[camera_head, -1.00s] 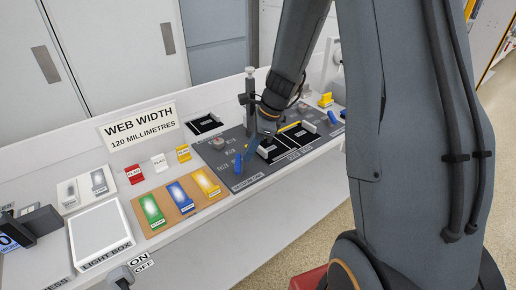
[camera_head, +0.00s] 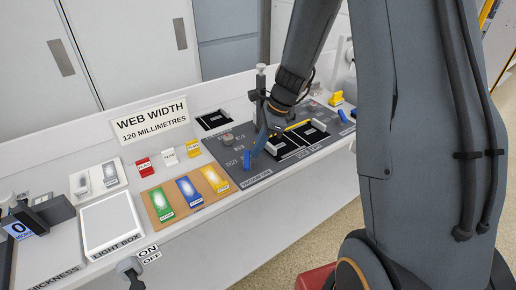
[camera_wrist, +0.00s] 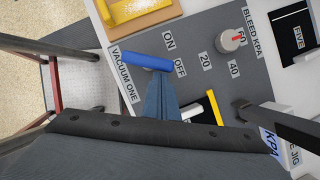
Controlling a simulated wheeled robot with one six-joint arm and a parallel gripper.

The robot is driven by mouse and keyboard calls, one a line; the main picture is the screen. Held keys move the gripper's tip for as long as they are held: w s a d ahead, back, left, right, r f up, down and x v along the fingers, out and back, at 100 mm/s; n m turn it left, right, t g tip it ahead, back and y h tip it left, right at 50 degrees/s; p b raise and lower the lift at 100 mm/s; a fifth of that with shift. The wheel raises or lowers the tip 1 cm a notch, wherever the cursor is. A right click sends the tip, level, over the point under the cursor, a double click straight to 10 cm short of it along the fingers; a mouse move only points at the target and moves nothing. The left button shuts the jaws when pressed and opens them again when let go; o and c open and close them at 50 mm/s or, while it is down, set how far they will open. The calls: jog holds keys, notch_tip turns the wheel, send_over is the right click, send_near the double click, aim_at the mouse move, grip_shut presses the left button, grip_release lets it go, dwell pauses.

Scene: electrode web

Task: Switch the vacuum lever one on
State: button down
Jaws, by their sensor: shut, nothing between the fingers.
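The blue vacuum one lever (camera_wrist: 148,61) lies on the grey panel (camera_wrist: 205,40) beside the "VACUUM ONE" label (camera_wrist: 123,75). Its right end is close to the "OFF" label (camera_wrist: 180,66), with the "ON" label (camera_wrist: 169,40) just above it in the wrist view. In the head view the lever (camera_head: 247,160) is at the panel's front left. My gripper (camera_wrist: 158,76) is shut and empty, its tips right at the lever's near side. I cannot tell whether they touch it. The tips partly hide the lever's surroundings; the head view shows my gripper (camera_head: 257,150) above the panel.
A round bleed knob (camera_wrist: 231,40) and a yellow bar (camera_wrist: 214,107) are near my gripper. A second blue lever (camera_head: 343,116) is farther right. Coloured flags and a light box (camera_head: 112,245) are to the left.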

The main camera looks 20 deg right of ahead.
jog(key=shift+w, duration=0.1)
jog(key=n, duration=0.1)
jog(key=n+g, duration=0.1)
jog(key=shift+w+a+n+p, duration=0.25)
jog(key=shift+w+n+p, duration=0.05)
jog(key=shift+w+p, duration=0.1)
jog(key=n, duration=0.1)
jog(key=w+a+n+g, duration=0.1)
jog(key=n, duration=0.1)
jog(key=shift+n, duration=0.3)
jog(key=n, duration=0.2)
jog(key=a+n+g+h, duration=0.1)
jog(key=n+g, duration=0.1)
jog(key=n, duration=0.1)
jog(key=shift+w+a+n, duration=0.3)
jog(key=shift+w+a, duration=0.05)
jog(key=shift+a, duration=0.05)
jog(key=shift+a+h, duration=0.15)
jog(key=shift+h, duration=0.15)
jog(key=shift+a, duration=0.1)
jog(key=b+v, duration=0.2)
jog(key=v, duration=0.6)
jog(key=shift+b, duration=0.35)
jog(key=shift+f, duration=0.15)
